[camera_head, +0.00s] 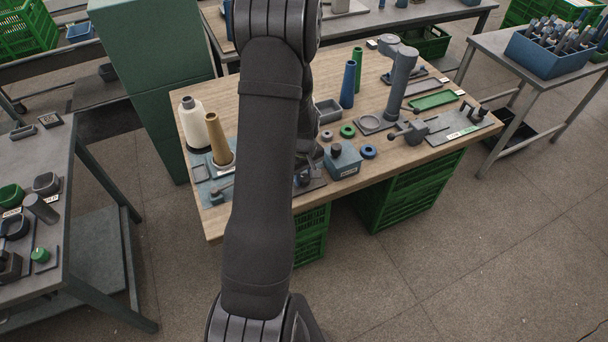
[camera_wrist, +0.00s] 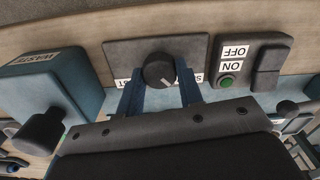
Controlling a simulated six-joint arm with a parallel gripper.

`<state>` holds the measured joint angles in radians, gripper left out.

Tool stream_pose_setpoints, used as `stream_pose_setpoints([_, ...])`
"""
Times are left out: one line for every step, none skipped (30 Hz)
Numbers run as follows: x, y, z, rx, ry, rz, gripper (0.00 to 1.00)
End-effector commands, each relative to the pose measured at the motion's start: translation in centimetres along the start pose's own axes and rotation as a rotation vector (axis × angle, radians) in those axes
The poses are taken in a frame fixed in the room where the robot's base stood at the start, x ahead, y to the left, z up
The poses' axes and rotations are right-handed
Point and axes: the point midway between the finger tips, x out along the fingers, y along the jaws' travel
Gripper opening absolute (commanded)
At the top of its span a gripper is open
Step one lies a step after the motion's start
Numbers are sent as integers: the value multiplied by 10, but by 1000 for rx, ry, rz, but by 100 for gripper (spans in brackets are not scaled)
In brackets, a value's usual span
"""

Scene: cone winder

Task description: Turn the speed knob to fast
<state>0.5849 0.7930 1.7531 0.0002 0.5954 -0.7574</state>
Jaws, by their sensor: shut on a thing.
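The speed knob (camera_wrist: 158,68) is a round, dark knob on a dark panel (camera_wrist: 122,52) in the wrist view. In the head view my arm hides most of the gripper and knob area.
A blue box (camera_wrist: 45,95) marked WASTE, with a dark knob, stands left of the panel. A switch box (camera_wrist: 250,65) with ON and OFF labels stands to its right. In the head view, a cream yarn cone (camera_head: 194,125) and a tan cone (camera_head: 218,140) stand on the wooden table (camera_head: 290,90).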

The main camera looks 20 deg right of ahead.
Motion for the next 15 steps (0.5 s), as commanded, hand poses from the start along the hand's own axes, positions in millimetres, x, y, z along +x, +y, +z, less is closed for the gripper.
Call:
stream_pose_setpoints([0, 0, 0, 28, 0, 0, 11])
stream_pose_setpoints([0, 0, 0, 49, 0, 0, 11])
stream_pose_setpoints([0, 0, 0, 78, 0, 0, 11])
stream_pose_setpoints([0, 0, 0, 101, 0, 0, 11])
stream_pose_setpoints([0, 0, 0, 127, 0, 0, 11])
stream_pose_setpoints([0, 0, 0, 161, 0, 0, 11])
stream_pose_setpoints([0, 0, 0, 189, 0, 0, 11])
stream_pose_setpoints([0, 0, 0, 217, 0, 0, 11])
stream_pose_setpoints([0, 0, 0, 255, 0, 0, 11])
stream_pose_setpoints([0, 1, 0, 284, 0, 0, 11])
stream_pose_setpoints([0, 1, 0, 313, 0, 0, 11])
stream_pose_setpoints([0, 1, 0, 350, 0, 0, 11])
stream_pose_setpoints([0, 1, 0, 379, 0, 0, 11])
stream_pose_setpoints([0, 1, 0, 408, 0, 0, 11])
stream_pose_setpoints([0, 1, 0, 446, 0, 0, 11])
